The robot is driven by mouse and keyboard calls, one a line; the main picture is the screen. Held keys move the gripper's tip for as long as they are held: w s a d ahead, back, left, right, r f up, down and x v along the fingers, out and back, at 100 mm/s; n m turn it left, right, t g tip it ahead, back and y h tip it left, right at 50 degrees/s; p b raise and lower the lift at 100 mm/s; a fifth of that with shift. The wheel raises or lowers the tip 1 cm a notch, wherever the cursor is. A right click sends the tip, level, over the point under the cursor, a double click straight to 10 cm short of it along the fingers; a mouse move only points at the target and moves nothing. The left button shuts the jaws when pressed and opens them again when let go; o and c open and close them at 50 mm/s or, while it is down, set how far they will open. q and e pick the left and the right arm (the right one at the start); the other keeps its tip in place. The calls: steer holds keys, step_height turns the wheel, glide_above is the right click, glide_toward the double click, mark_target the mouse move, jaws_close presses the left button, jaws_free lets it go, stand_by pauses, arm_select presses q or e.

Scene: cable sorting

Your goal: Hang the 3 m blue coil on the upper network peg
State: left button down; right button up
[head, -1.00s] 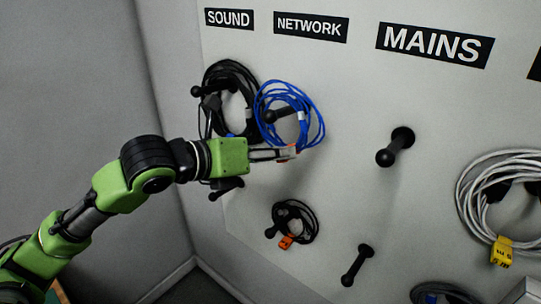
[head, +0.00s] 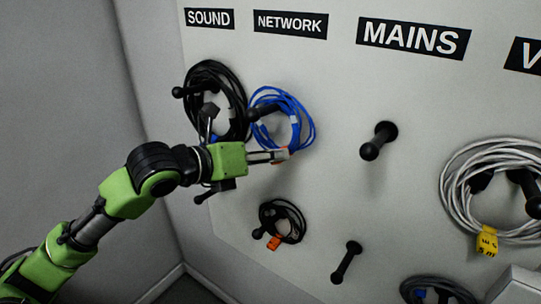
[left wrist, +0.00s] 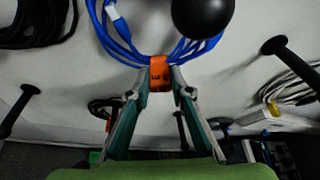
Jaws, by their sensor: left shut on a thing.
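The blue coil (head: 312,130) hangs at the upper network peg (head: 253,115), below the NETWORK sign. The peg's black ball end overlaps the coil's left side in the head view, and its shaft runs back inside the loop. In the left wrist view the ball (left wrist: 203,14) shows in front of the blue coil (left wrist: 117,35), which looks to be around the peg. My left gripper (head: 283,155) is shut on the coil's orange tag (left wrist: 160,73) at its lower end. The tag's length marking is too small to read. My right gripper is not in view.
A black coil (head: 232,85) hangs close left, under SOUND. A small black coil with an orange tag (head: 274,243) hangs below. An empty peg (head: 378,141) stands right, under MAINS; another (head: 346,262) is lower. A white coil with a yellow tag (head: 487,241) hangs far right.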

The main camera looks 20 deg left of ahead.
arm_select(q)
steer(key=shift+f, duration=0.15)
steer(key=c, duration=1.7)
jaws_free()
steer(key=v, duration=1.2)
